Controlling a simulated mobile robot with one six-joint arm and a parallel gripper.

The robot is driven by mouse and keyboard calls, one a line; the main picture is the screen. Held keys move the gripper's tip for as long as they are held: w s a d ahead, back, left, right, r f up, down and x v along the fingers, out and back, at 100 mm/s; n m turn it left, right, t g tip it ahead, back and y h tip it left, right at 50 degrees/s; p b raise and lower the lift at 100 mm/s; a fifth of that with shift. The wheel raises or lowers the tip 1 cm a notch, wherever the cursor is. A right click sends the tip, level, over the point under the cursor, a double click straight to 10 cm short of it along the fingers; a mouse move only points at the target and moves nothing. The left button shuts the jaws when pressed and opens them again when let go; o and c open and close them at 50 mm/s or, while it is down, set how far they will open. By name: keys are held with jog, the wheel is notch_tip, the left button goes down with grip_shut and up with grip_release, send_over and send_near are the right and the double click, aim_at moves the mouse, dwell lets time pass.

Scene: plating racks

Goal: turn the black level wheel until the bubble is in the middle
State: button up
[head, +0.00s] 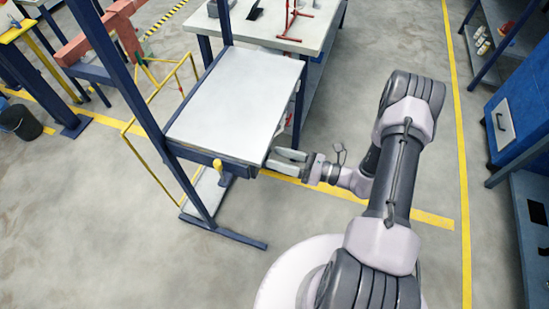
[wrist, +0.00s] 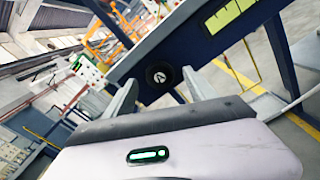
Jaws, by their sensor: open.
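The black level wheel (wrist: 160,74) is a small round knob with a pale mark on the side of the rack's grey-blue frame, in the wrist view. My gripper (wrist: 160,79) is open, with one finger on each side of the wheel. I cannot tell whether either finger touches it. A yellow-green level vial (wrist: 231,13) with dark lines is set in the frame, up and to the right of the wheel. Its bubble cannot be made out. In the head view my gripper (head: 277,159) is at the right edge of the rack's grey plate (head: 235,100); the wheel is hidden there.
Blue rack posts (head: 128,105) stand left of the plate, with yellow rails (head: 150,168) beside them. A workbench (head: 275,22) with a red stand (head: 294,18) is behind. A blue cabinet (head: 515,115) is at the far right. The floor in front of the rack is clear.

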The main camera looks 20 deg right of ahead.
jog(key=shift+x, duration=0.95)
jog(key=c, duration=1.4)
jog(key=shift+n, duration=0.3)
jog(key=n+b, duration=0.1)
jog(key=n, duration=0.3)
jog(key=shift+n, duration=0.3)
jog(key=shift+n+b, duration=0.85)
jog(key=shift+n, duration=1.35)
